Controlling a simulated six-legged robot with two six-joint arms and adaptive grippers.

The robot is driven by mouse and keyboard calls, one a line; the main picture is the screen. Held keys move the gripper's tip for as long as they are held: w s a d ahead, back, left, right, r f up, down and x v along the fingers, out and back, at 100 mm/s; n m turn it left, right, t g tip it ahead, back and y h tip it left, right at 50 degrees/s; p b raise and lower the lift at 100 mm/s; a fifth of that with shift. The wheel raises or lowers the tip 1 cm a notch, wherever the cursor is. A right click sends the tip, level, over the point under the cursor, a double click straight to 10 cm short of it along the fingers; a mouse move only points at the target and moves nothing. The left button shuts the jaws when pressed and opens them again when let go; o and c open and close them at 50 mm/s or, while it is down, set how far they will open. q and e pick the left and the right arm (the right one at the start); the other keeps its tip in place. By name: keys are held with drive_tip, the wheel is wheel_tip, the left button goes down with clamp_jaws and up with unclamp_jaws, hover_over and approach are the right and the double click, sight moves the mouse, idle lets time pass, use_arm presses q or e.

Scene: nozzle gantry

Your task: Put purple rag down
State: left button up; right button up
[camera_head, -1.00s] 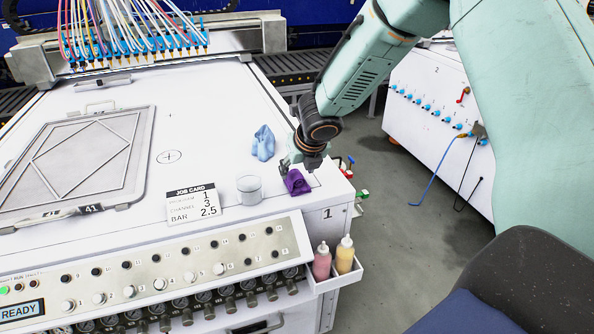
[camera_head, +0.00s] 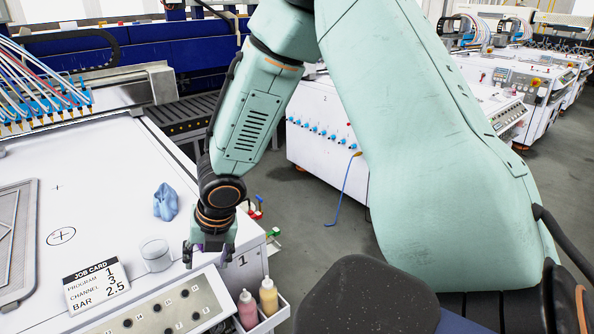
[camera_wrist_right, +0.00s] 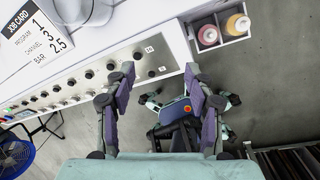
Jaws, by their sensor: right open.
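My right gripper (camera_head: 208,250) hangs fingers-down by the near right corner of the white machine top (camera_head: 115,165). I cannot make out the purple rag for certain now. A little purple shows between the fingers in the head view, but it may be the finger pads, and the gripper covers the spot where the rag was. My left gripper is in neither view.
A crumpled blue rag (camera_head: 166,202), a white lidded jar (camera_head: 156,256) and a job card (camera_head: 96,284) are on the machine top. A side tray holds a pink bottle (camera_head: 248,309) and a yellow bottle (camera_head: 268,297). Open floor (camera_head: 310,240) lies to the right.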

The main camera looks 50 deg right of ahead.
drive_tip(key=s+a+f+m+g+y, duration=0.1)
drive_tip(key=s+a+f+m+g, duration=0.1)
drive_tip(key=s+a+f+m, duration=0.45)
drive_tip(key=s+a+f+m+g+y, duration=0.1)
drive_tip(key=s+a+f+m, duration=0.2)
drive_tip(key=s+f+m, duration=0.5)
drive_tip(key=s+d+f+m+h, duration=0.1)
drive_tip(key=s+f+m, duration=0.1)
drive_tip(key=s+m, duration=0.5)
drive_tip(key=s+d+f+m+g+h, duration=0.1)
drive_tip(key=s+d+f+m, duration=0.1)
drive_tip(key=s+m, duration=0.5)
drive_tip(key=shift+s+d+f+h, duration=0.15)
drive_tip(key=shift+s+f+h, duration=0.05)
drive_tip(key=shift+f+h, duration=0.15)
drive_tip(key=shift+f, duration=0.15)
wheel_tip(320, 180, down, 5)
drive_tip(key=b, duration=0.5)
